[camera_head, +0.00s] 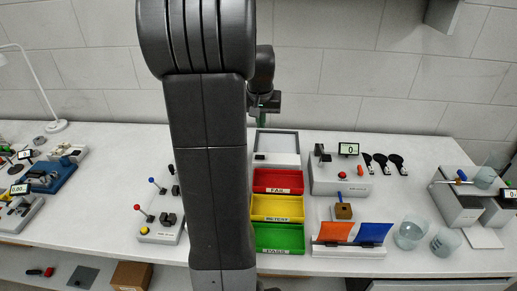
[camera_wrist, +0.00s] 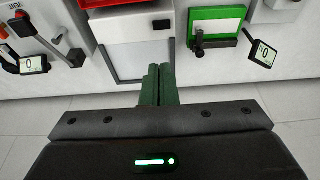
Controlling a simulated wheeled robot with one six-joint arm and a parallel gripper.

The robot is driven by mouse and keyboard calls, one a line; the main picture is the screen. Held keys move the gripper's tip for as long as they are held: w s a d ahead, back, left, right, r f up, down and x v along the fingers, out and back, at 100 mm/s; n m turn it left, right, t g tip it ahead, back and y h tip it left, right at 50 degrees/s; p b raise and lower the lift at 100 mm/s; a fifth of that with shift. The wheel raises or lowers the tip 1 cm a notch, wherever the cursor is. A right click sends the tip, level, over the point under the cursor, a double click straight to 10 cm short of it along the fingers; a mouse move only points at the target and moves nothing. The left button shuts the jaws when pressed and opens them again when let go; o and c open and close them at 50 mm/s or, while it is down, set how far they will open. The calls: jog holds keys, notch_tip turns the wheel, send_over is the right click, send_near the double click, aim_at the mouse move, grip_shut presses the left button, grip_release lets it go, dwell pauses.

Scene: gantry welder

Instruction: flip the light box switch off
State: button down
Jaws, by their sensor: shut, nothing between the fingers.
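The light box (camera_head: 290,147) is a white unit with a grey panel, at the back of the bench behind the red tray. Its small dark switch (camera_head: 260,156) is on the front strip, at the left. In the wrist view the light box (camera_wrist: 128,62) lies just beyond my fingers, with the dark switch (camera_wrist: 162,24) on its white strip. I cannot tell the switch's position. My gripper (camera_head: 263,102) is above and behind the back edge of the light box, apart from the switch. Its green fingers (camera_wrist: 158,84) are closed together and empty.
Red (camera_head: 278,181), yellow (camera_head: 277,207) and green (camera_head: 279,238) trays stand in front of the light box. A gauge station with a screen (camera_head: 348,149) is to its right. A green-topped device (camera_wrist: 217,22) sits beside it in the wrist view. The wall is close behind.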

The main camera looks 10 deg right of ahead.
jog(key=p, duration=0.2)
send_over(262, 156)
jog(key=f, duration=1.1)
jog(key=shift+s+a+f, duration=0.2)
jog(key=shift+s+f, duration=0.15)
jog(key=shift+f, duration=0.95)
